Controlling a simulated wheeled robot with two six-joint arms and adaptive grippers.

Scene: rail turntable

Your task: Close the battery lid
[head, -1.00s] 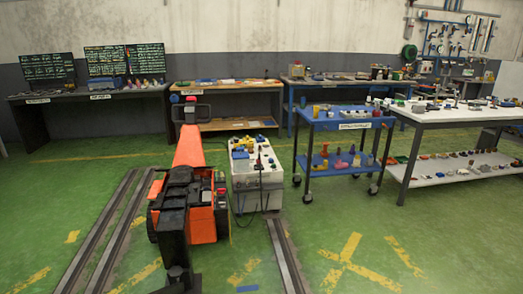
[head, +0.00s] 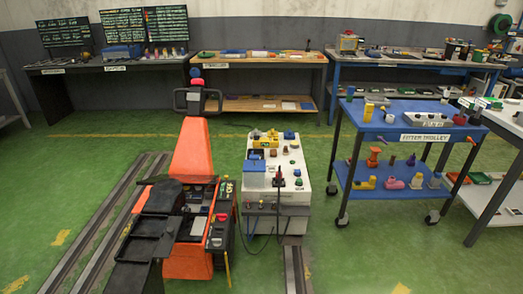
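An orange machine (head: 192,155) with a black handle (head: 197,100) stands on the floor at centre left in the head view. Black panels and a shallow tray-like black part (head: 150,225) are at its near left side. A dark panel with small red and yellow controls (head: 221,225) is at its near right side. I cannot tell which part is the battery lid, or whether it is open. Neither of my grippers is in view.
A white cabinet (head: 295,195) with knobs and a cable stands close to the machine's right. A blue trolley (head: 406,135) is further right. Rails (head: 95,235) run along the green floor at left. Benches line the back wall. Floor at the lower right is clear.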

